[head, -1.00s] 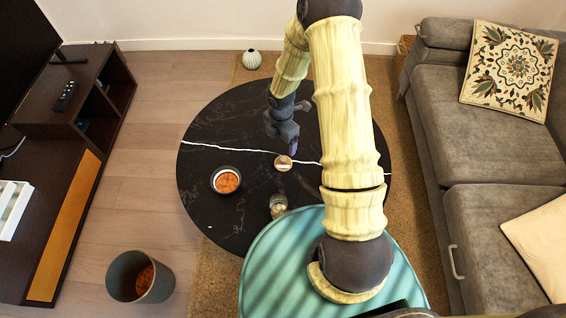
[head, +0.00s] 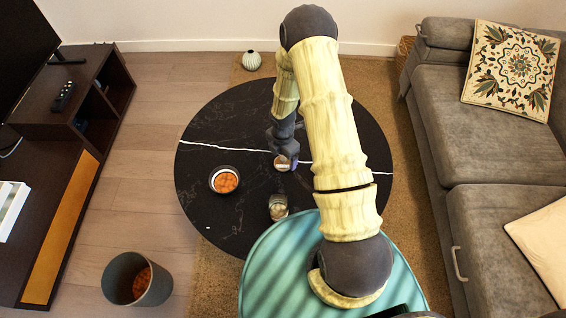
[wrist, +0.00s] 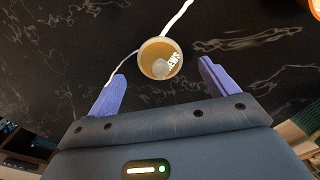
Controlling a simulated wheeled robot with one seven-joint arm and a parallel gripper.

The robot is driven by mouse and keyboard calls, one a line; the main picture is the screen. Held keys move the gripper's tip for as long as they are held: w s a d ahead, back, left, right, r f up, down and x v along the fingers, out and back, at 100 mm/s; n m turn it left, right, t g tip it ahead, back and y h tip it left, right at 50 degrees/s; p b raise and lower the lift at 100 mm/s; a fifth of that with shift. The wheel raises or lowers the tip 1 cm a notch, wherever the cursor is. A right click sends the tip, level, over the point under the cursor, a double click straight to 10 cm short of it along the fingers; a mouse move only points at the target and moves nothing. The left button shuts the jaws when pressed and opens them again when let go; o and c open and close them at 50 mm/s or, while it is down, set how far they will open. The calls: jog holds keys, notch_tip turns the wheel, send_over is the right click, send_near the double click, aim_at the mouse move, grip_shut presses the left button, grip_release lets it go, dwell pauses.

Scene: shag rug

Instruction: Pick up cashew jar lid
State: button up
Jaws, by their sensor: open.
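The cashew jar lid, as best I can tell, is the small round tan piece (head: 282,163) on the black round table; my gripper partly covers it in the head view. In the wrist view the lid (wrist: 158,60) shows a pale spot and white lettering, and lies just ahead of and between my two purple fingertips. My gripper (wrist: 160,78) is open and empty, with table surface between its fingers. In the head view my gripper (head: 286,151) points down close by the lid. A glass jar (head: 278,207) with pale contents stands nearer the table's front.
A dark bowl (head: 224,180) of orange food sits left on the table (head: 235,115). A grey bin (head: 138,280) stands on the floor; a grey sofa (head: 430,110) is at right.

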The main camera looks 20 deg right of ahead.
notch_tip(320, 180, down, 3)
jog(key=shift+r, duration=0.15)
jog(key=shift+c, duration=0.3)
jog(key=c, duration=1)
